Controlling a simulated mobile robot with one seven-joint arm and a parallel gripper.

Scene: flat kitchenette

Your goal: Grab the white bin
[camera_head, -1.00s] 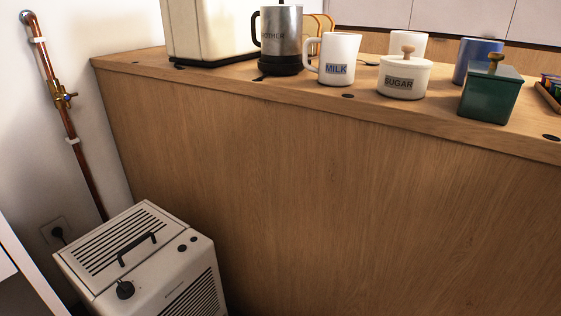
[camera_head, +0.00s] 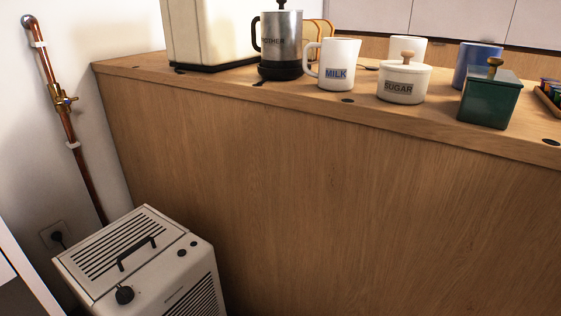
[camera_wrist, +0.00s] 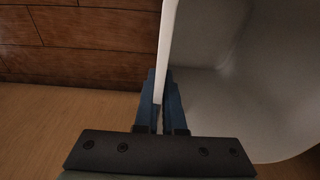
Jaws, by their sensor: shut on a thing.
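The white bin (camera_wrist: 240,90) fills the right of the wrist view, seen into its open, hollow inside. Only part of it shows. My gripper (camera_wrist: 160,98) has blue fingers and is shut on the bin's rim or wall, with one finger on each side of it. Neither the bin nor my gripper shows in the head view.
In the head view, a wooden counter (camera_head: 300,190) bears a milk jug (camera_head: 338,66), a sugar pot (camera_head: 403,84), a green lidded box (camera_head: 490,98) and a metal kettle (camera_head: 281,42). A white heater-like unit (camera_head: 150,255) stands at lower left. Wooden boards (camera_wrist: 80,40) show in the wrist view.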

